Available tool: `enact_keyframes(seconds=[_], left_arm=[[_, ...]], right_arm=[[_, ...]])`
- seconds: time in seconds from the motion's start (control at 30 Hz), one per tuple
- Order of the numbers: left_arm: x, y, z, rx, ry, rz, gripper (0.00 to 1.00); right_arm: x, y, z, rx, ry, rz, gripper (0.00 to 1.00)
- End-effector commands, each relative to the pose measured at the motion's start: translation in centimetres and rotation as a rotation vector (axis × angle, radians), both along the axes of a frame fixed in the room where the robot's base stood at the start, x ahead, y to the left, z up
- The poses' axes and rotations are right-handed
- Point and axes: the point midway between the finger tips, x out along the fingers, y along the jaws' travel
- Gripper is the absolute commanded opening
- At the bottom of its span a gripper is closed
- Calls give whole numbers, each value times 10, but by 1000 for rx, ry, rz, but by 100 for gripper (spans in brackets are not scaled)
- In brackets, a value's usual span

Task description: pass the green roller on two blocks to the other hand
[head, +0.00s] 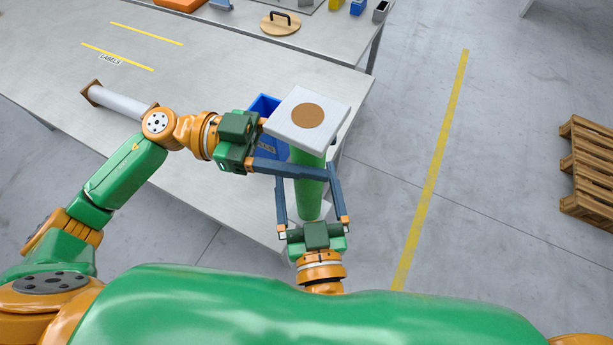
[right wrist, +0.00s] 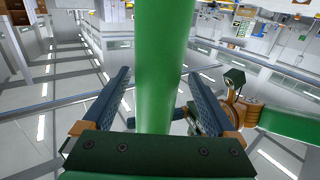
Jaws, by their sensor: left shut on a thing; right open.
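The green roller (head: 308,185) is held up roughly on end in the head view, with a white square block (head: 306,118) with a brown disc on its upper end. A little of a pale piece shows at its lower end. My left gripper (head: 308,168) is shut on the roller below the upper block; its far finger is mostly hidden. My right gripper (head: 312,197) comes from below with its fingers open, one on each side of the roller. In the right wrist view the roller (right wrist: 163,65) runs between the two spread fingers, with gaps on both sides.
A blue bin (head: 264,104) stands on the grey table (head: 210,70) behind the left gripper. A pale roller with brown ends (head: 122,104) lies at the left. A round wooden board with a handle (head: 280,25) is farther back. Floor at right is clear up to a pallet (head: 590,165).

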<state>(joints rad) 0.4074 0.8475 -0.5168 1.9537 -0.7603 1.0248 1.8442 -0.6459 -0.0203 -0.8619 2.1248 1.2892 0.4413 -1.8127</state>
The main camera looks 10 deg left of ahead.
Motion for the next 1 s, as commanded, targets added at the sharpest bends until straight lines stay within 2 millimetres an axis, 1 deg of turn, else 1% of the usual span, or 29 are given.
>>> enact_keyframes(seconds=[0.07,0.1,0.17,0.2,0.27,0.3,0.37,0.4,0.43,0.57,0.6,0.67,0.7,0.73,1.0], left_arm=[[0,0,1,-2,-1,0,1],[0,0,1,-2,-1,0,1],[0,0,1,-2,-1,0,1],[0,0,1,-2,-1,0,1],[0,0,1,-2,-1,0,1],[0,0,1,-2,-1,0,1],[0,0,1,-2,-1,0,1],[0,0,1,-2,-1,0,1],[0,0,1,-2,-1,0,1],[0,0,1,-2,-2,1,1],[0,0,1,-2,-2,1,60],[0,0,1,-2,-2,1,76],[0,0,1,-2,-1,1,87],[0,0,1,-2,-1,1,92],[0,0,0,0,0,1,92]], right_arm=[[0,0,0,0,0,0,92],[0,0,0,0,0,0,87],[0,0,0,0,0,0,70],[0,0,0,0,0,0,60],[0,0,0,-1,1,0,44],[-1,0,0,-1,1,1,33],[-1,0,0,-1,0,2,16],[-1,1,0,-1,0,3,6],[-1,1,0,-1,0,3,0],[-1,1,0,-1,0,6,0],[-1,2,1,0,-2,6,0],[-1,2,1,0,-2,7,0],[-1,2,1,0,-2,6,0],[-1,1,1,0,-2,5,0],[-1,0,1,0,-2,2,0]])
